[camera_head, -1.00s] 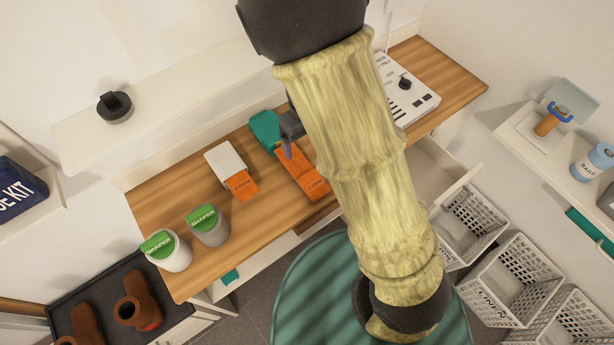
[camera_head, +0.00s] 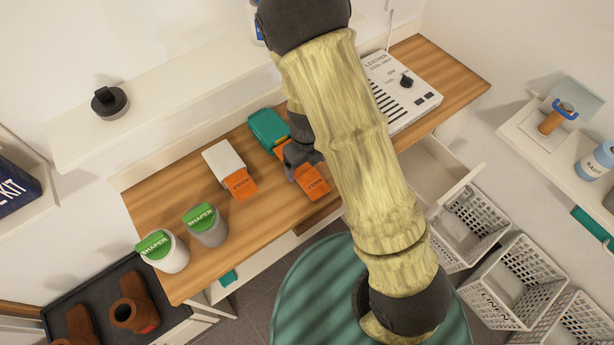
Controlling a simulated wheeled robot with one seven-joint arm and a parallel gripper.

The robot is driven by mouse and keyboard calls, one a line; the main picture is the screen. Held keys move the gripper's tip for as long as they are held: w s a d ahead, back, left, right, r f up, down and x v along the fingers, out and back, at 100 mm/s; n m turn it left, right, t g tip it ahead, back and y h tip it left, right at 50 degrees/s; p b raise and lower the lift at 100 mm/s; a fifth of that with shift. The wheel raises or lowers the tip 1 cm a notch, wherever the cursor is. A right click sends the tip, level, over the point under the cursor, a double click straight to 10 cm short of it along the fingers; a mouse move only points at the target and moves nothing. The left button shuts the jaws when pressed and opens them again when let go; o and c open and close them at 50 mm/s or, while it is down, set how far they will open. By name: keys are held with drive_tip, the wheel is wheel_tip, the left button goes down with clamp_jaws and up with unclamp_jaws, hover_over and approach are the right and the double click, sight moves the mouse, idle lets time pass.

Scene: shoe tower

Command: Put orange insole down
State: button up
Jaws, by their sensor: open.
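The orange insole (camera_head: 312,182) lies on the wooden counter (camera_head: 190,257), running out from a teal piece (camera_head: 268,128) at its back end. My gripper (camera_head: 291,174) is over the orange insole, with its fingers at the left edge of it. It is open. The gripper and wrist hide the middle of the insole, and I cannot tell whether a finger touches it.
A white piece with an orange end (camera_head: 231,166) lies to the left. Two green-lidded containers (camera_head: 165,250) (camera_head: 207,226) stand at the counter's front left. A white control box (camera_head: 401,92) is at the right.

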sight(308, 176)
drive_tip(key=f, duration=0.4)
drive_tip(key=shift+d+f, duration=0.3)
drive_tip(key=shift+d, duration=0.1)
drive_tip(key=shift+a+f, duration=0.1)
drive_tip(key=shift+f, duration=0.2)
drive_tip(key=c, duration=1.2)
drive_tip(key=shift+o, duration=0.2)
drive_tip(key=shift+r, duration=0.15)
wheel_tip(308, 176, up, 10)
drive_tip(key=p, duration=0.1)
